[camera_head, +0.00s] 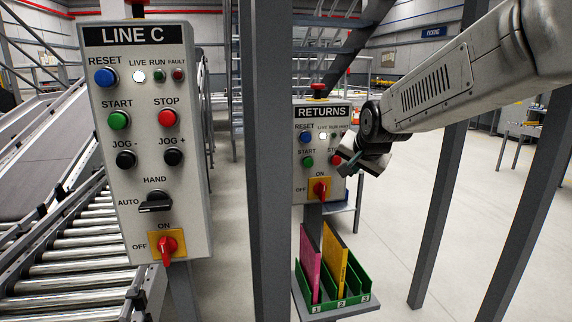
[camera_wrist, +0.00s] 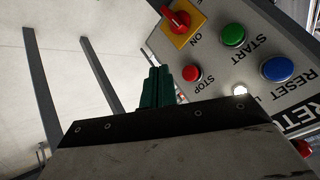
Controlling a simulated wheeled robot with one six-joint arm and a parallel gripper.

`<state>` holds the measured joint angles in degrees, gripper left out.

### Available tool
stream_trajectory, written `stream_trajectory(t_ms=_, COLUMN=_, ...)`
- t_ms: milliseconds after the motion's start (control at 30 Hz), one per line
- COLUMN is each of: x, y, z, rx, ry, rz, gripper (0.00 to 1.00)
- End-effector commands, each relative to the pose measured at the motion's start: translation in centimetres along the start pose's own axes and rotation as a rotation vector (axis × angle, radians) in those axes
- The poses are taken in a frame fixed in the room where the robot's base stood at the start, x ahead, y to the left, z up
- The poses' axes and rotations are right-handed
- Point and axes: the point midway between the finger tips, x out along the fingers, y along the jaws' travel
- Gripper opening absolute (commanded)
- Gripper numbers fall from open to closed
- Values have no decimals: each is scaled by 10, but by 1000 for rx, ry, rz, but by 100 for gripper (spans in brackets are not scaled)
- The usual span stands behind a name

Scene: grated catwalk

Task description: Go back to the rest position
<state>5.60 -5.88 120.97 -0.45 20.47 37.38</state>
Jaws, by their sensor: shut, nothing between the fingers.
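My gripper (camera_head: 347,170) is at the end of my arm, which reaches in from the upper right in the head view. It is in front of the right side of the RETURNS panel (camera_head: 304,112), close to the STOP button. In the wrist view its dark green fingers (camera_wrist: 158,84) are together with nothing between them. The panel's red STOP button (camera_wrist: 192,73) and yellow-backed red switch (camera_wrist: 181,22) lie just beyond the fingertips there. I cannot tell how wide the gap is between fingers and panel.
The LINE C panel (camera_head: 146,205) stands at the left beside a roller conveyor (camera_head: 75,255). A grey post (camera_head: 266,160) rises between the panels. A green rack (camera_head: 330,296) with pink and yellow boards is below the RETURNS panel. More grey posts (camera_head: 437,215) stand at the right.

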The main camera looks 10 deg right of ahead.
Motion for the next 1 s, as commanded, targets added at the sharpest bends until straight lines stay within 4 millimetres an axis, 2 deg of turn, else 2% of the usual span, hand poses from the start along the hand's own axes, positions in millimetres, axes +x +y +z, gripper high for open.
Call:
stream_trajectory(t_ms=67, x=0, y=1, z=2, rx=-22, ry=-9, rz=6, gripper=0)
stream_trajectory(t_ms=133, x=1, y=10, z=12, rx=-74, ry=-54, rz=38, gripper=0)
stream_trajectory(t_ms=200, x=1, y=26, z=34, rx=-133, ry=-129, rz=85, gripper=0)
stream_trajectory(t_ms=267, x=-9, y=42, z=56, rx=-198, ry=-206, rz=125, gripper=0)
stream_trajectory(t_ms=367, x=-41, y=68, z=98, rx=-319, ry=-340, rz=176, gripper=0)
stream_trajectory(t_ms=600, x=-142, y=133, z=197, rx=-589, ry=-632, rz=219, gripper=0)
stream_trajectory(t_ms=700, x=-176, y=155, z=228, rx=-663, ry=-700, rz=213, gripper=0)
stream_trajectory(t_ms=833, x=-200, y=170, z=250, rx=-699, ry=-710, rz=200, gripper=0)
stream_trajectory(t_ms=1000, x=-210, y=170, z=253, rx=-710, ry=-663, rz=178, gripper=0)
